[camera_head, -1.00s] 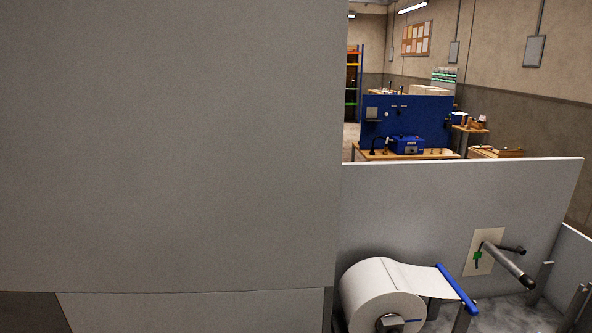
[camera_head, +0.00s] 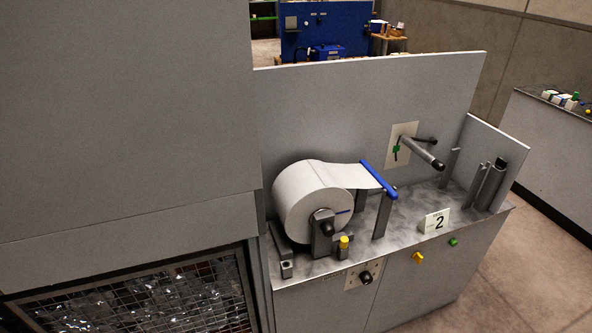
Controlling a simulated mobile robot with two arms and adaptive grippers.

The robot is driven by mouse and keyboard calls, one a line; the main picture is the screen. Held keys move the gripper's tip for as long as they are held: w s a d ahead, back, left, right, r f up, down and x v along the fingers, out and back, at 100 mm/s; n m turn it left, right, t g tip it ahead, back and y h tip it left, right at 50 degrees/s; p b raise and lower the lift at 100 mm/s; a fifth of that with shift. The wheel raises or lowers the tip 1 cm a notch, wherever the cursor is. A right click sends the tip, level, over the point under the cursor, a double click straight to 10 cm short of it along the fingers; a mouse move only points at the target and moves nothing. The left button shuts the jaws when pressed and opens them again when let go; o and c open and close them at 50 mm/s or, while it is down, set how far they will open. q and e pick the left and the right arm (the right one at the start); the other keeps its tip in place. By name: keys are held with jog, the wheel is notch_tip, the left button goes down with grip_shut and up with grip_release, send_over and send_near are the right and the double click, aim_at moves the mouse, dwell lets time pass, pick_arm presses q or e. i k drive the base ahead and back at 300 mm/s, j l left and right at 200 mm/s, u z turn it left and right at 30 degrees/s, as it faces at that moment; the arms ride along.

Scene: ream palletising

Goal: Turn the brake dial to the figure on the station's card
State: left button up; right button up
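The station's card (camera_head: 436,222) is a small white card standing on the grey station top, and it reads 2. A black knob (camera_head: 366,278) on a pale plate with small marks sits on the station's front face, below the paper roll; it looks like the brake dial. Its pointer and figures are too small to read. The white paper roll (camera_head: 303,196) sits on a spindle, its web running to a blue bar (camera_head: 378,180). Neither of my grippers is in view.
A yellow knob (camera_head: 418,257) and a green button (camera_head: 453,242) are on the front face. A yellow-capped post (camera_head: 344,242) stands by the roll. A large grey cabinet (camera_head: 125,120) with a mesh bin fills the left. Open floor (camera_head: 510,270) lies at right.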

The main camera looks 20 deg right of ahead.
aim_at(365, 278)
jog(key=z, duration=1.1)
